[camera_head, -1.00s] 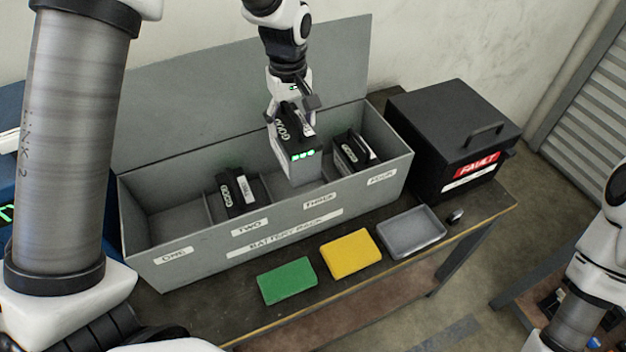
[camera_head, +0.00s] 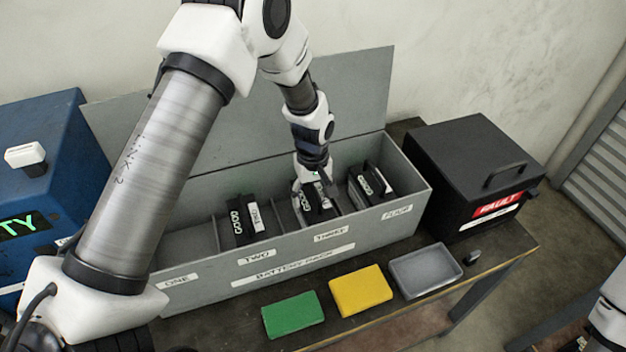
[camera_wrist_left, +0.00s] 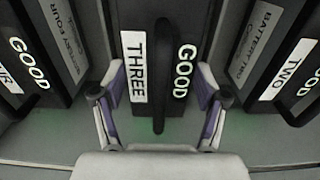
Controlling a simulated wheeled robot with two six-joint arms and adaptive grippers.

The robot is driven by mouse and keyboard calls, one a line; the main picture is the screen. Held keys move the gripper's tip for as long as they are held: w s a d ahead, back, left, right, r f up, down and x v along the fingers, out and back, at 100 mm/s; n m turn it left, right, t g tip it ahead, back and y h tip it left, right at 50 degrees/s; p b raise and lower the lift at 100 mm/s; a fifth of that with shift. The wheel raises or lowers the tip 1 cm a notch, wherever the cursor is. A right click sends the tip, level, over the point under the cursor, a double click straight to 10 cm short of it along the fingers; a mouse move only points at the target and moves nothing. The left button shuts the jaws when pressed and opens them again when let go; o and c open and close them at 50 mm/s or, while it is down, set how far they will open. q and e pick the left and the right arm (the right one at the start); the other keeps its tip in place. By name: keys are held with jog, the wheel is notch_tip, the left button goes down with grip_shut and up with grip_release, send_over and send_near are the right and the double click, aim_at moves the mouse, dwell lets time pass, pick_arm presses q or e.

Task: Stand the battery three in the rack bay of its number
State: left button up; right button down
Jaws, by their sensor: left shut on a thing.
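Battery three (camera_head: 322,208) is a black pack whose top reads THREE and GOOD in the left wrist view (camera_wrist_left: 160,60). It sits low in the bay marked THREE of the grey battery rack (camera_head: 205,283), and the front wall hides its lower part. My left gripper (camera_head: 314,192) is over it, with its fingers on both sides of the pack, shut on it; the jaws also show in the left wrist view (camera_wrist_left: 160,108). Whether the pack's base touches the bay floor is hidden. My right gripper is not in view.
Battery two (camera_head: 245,220) stands in bay TWO and battery four (camera_head: 370,185) in bay FOUR. Bay ONE is partly behind my arm. A black FAULT box (camera_head: 450,150) is at right; green (camera_head: 292,314), yellow (camera_head: 360,290) and grey (camera_head: 425,270) trays or pads lie in front.

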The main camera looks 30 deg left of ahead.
pick_arm(q)
jog(key=shift+f, duration=0.2)
jog(key=o, duration=1.8)
jog(key=shift+f, duration=0.1)
jog(key=shift+s, duration=0.1)
jog(key=shift+r, duration=0.45)
notch_tip(320, 180, up, 11)
jog(key=b, duration=0.3)
jog(key=shift+f, duration=0.1)
jog(key=shift+r, duration=0.25)
